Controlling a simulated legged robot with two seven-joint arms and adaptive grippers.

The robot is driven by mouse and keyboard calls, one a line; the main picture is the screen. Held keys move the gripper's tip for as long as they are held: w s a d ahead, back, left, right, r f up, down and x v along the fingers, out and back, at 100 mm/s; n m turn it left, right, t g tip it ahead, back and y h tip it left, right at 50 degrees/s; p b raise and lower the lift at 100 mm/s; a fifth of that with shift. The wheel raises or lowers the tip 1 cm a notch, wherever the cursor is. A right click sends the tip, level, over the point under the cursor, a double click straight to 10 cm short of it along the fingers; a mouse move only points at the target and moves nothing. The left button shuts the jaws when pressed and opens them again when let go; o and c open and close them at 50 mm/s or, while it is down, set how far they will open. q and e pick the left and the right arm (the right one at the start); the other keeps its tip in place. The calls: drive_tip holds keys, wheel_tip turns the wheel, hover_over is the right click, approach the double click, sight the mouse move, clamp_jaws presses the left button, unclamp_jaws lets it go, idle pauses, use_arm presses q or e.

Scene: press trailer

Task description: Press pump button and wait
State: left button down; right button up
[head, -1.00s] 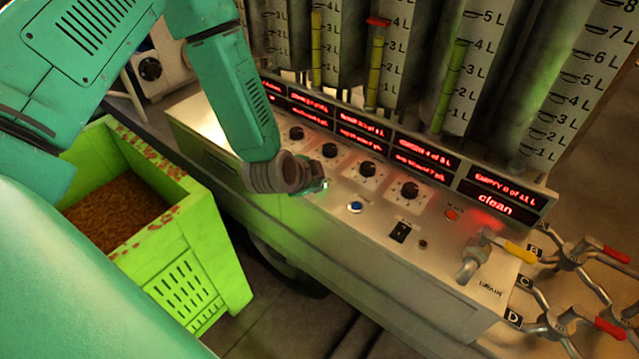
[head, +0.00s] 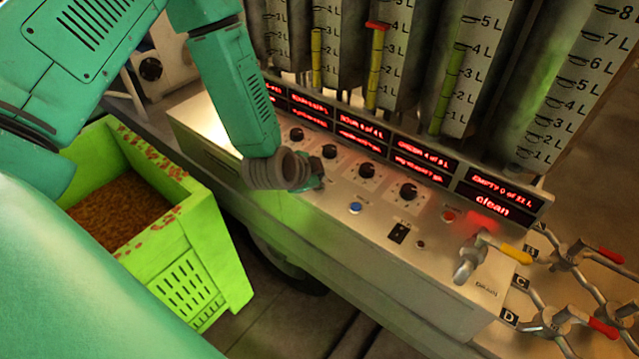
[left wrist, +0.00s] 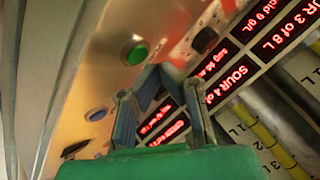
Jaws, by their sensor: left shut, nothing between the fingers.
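The metal control panel (head: 330,222) carries a blue button (head: 355,208), a red lit button (head: 449,216), a black switch (head: 398,233) and several black knobs. No readable label shows which button is the pump button. My left gripper (head: 316,178) is shut and empty, low over the panel, left of the blue button. In the left wrist view the gripper fingers (left wrist: 155,80) point toward the panel, with a green button (left wrist: 137,53) just beyond them. A blue button (left wrist: 97,114) is also there. Contact with a button cannot be told. My right gripper is not in view.
Red-lit displays (head: 492,208) and graduated tanks (head: 462,70) stand behind the panel. Valve handles (head: 517,253) stick out at the right. A lime green crate (head: 207,245) with brown contents stands at the left, below the panel.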

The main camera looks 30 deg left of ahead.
use_arm(q)
drive_tip(key=shift+r+p, duration=2.05)
drive_tip(key=shift+r, duration=0.5)
wheel_tip(320, 180, up, 10)
drive_tip(key=p, duration=0.3)
